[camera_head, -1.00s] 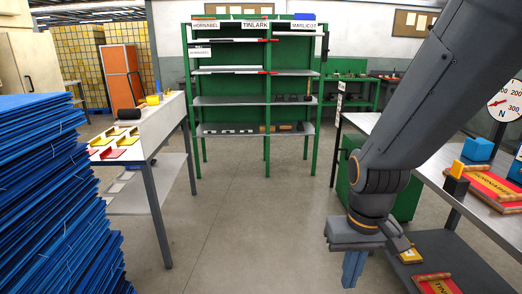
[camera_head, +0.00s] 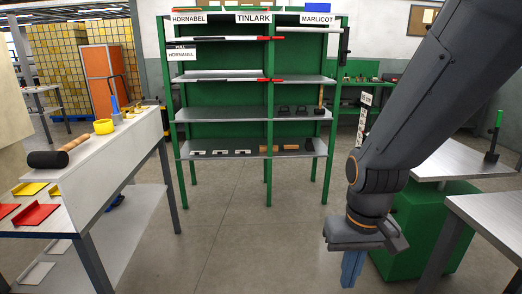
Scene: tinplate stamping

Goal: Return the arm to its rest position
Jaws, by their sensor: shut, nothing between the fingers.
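My gripper (camera_head: 352,268) hangs at the lower right of the head view, fingers pointing down and closed together. Nothing shows between the blue fingers. My arm comes in from the upper right, bent at the wrist, with the gripper over the open floor in front of a green cabinet (camera_head: 418,238). The gripper looks apart from everything around it.
A green shelf rack (camera_head: 268,130) labelled HORNABEL, TINLARK and MARLICOT stands ahead. A white table (camera_head: 110,160) at left holds a mallet (camera_head: 58,154), yellow tape (camera_head: 104,126) and red and yellow pieces. A metal table (camera_head: 495,215) is at right. The floor (camera_head: 255,235) between is clear.

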